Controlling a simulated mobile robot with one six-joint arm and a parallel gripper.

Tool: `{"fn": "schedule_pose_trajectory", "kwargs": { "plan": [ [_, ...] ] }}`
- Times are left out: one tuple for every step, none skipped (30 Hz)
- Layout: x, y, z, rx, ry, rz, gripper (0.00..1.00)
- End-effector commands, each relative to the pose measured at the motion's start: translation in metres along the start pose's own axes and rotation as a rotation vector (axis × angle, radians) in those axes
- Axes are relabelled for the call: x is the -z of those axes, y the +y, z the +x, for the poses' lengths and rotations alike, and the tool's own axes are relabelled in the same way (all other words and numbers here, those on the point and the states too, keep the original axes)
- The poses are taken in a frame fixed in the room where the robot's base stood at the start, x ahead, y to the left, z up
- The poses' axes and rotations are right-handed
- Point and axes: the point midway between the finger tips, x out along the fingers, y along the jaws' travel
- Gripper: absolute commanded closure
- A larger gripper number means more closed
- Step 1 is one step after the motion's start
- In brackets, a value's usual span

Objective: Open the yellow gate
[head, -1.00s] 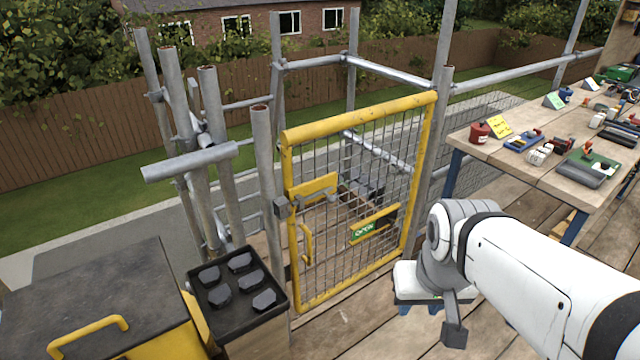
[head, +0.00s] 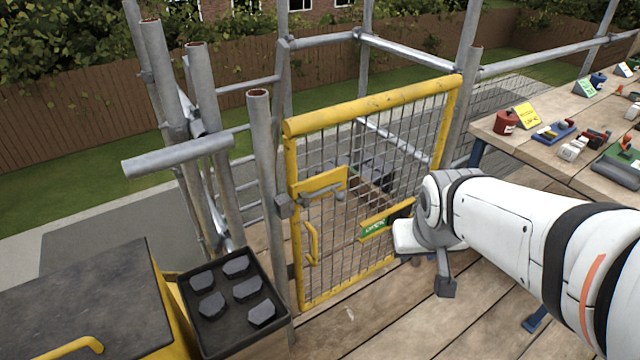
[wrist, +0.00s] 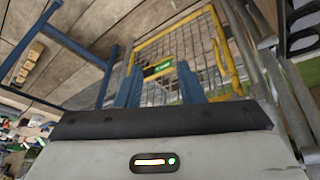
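The yellow gate (head: 375,103) is a yellow frame with wire mesh, standing upright between scaffold posts in the head view. It looks shut. A yellow plate with a grey latch bar (head: 322,191) is at its left side, with a yellow pull handle (head: 311,243) below. A green "OPEN" sign (head: 375,229) sits on a yellow strip to the right. The gate's frame also shows in the wrist view (wrist: 228,62). My gripper (wrist: 162,88) has two blue fingers apart, with nothing seen between them but the gate behind. In the head view my wrist hides the gate's lower right corner.
A black tray of dark pieces (head: 202,335) and a dark-topped yellow box (head: 75,290) stand at the lower left. A scaffold post (head: 262,150) is left of the gate. A wooden workbench (head: 545,155) with tools stands at the right. Plank floor lies before the gate.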

Motion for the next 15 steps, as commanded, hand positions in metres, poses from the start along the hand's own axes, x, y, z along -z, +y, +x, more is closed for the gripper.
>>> {"fn": "schedule_pose_trajectory", "kwargs": {
  "plan": [
    [0.01, 0.002, 0.042, -0.017, 0.051, -0.02, 0.66],
    [0.021, 0.004, 0.059, -0.027, 0.092, -0.037, 0.66],
    [0.036, 0.005, 0.081, -0.035, 0.15, -0.061, 0.66],
    [0.046, 0.004, 0.098, -0.039, 0.194, -0.08, 0.66],
    [0.057, 0.003, 0.114, -0.04, 0.238, -0.1, 0.66],
    [0.071, 0.001, 0.135, -0.036, 0.298, -0.127, 0.66],
    [0.08, -0.002, 0.15, -0.031, 0.343, -0.148, 0.66],
    [0.089, -0.005, 0.166, -0.024, 0.387, -0.17, 0.66],
    [0.1, -0.012, 0.186, -0.006, 0.445, -0.196, 0.66],
    [0.107, -0.018, 0.201, 0.015, 0.488, -0.218, 0.66],
    [0.114, -0.024, 0.215, 0.035, 0.53, -0.239, 0.66],
    [0.121, -0.033, 0.235, 0.063, 0.587, -0.266, 0.66],
    [0.126, -0.04, 0.249, 0.088, 0.629, -0.285, 0.66],
    [0.13, -0.048, 0.262, 0.116, 0.671, -0.305, 0.66],
    [0.134, -0.059, 0.281, 0.157, 0.725, -0.328, 0.66]
  ]
}}
